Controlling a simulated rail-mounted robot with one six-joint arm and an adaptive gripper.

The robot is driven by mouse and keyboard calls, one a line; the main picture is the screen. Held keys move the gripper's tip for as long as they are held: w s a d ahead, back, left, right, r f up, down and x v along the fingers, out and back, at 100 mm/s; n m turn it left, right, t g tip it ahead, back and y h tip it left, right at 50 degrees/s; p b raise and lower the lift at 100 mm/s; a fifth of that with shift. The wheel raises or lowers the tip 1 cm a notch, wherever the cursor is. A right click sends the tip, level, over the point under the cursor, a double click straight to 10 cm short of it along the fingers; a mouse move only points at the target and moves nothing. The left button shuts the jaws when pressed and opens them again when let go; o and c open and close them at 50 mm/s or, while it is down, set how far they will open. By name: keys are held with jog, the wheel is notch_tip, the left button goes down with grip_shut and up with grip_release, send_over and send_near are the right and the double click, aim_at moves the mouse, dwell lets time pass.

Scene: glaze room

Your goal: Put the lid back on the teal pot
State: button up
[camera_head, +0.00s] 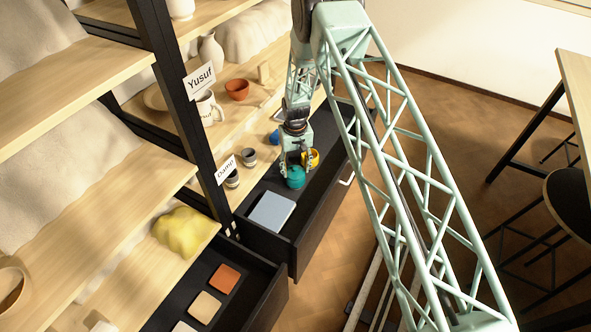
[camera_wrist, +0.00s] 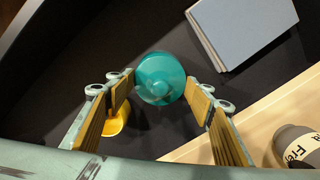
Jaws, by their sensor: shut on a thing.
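The teal pot (camera_head: 296,179) stands in the open dark drawer, below my gripper (camera_head: 296,160). In the wrist view, the teal pot (camera_wrist: 160,62) shows as a round shape between the fingertips. A smaller round teal lid (camera_wrist: 160,90) with a knob overlaps it. My gripper (camera_wrist: 160,84) is shut on the lid, with one finger at each side. I cannot tell whether the lid touches the pot's rim or is a little above it.
A yellow vessel (camera_head: 310,158) stands close behind the pot, and a blue one (camera_head: 275,138) is farther back. A grey-blue flat block (camera_head: 271,212) lies nearer in the drawer (camera_head: 297,262).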

jog(key=o, duration=1.4)
jog(key=shift+r, duration=0.15)
jog(key=shift+r+p, duration=1.05)
jog(key=shift+r, duration=2.3)
jog(key=shift+c, duration=0.5)
grip_shut()
